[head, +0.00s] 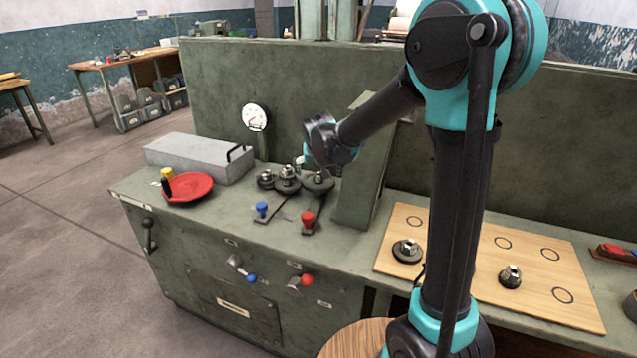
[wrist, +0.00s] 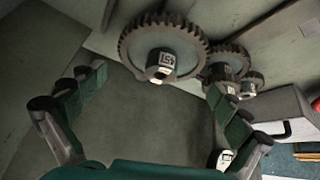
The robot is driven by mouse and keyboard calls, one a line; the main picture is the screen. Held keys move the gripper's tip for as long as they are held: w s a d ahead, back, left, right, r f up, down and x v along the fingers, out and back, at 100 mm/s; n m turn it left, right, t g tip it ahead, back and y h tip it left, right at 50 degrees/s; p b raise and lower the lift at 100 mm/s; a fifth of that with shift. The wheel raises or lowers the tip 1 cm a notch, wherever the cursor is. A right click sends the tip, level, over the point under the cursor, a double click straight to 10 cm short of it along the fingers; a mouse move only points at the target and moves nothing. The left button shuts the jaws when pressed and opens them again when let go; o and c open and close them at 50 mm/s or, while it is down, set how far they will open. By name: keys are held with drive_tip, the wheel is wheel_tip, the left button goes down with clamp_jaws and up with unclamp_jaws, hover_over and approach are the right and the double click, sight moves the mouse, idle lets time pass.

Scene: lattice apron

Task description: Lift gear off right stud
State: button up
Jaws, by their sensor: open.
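The gear on the right stud (head: 318,183) is a dark toothed wheel, the rightmost of three on the green bench top. In the wrist view the largest gear (wrist: 185,45), with a pale marked hub, lies beyond my fingertips, toward the top. The middle gear (head: 287,186) and the left gear (head: 266,180) sit beside it. My gripper (wrist: 157,90) is open and empty, with its two fingers spread wide. In the head view my gripper (head: 303,162) hangs just above the right gear, and its fingers are partly hidden by my wrist.
A blue-knobbed lever (head: 262,209) and a red-knobbed lever (head: 307,220) stand in front of the gears. A grey box (head: 198,160) and a red dish (head: 186,190) are at left. A slanted green panel (head: 362,180) stands close at right. A wooden board (head: 455,268) holds two gear-like parts.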

drive_tip(key=shift+x, duration=1.25)
drive_tip(key=shift+s, duration=0.25)
drive_tip(key=c, duration=2.2)
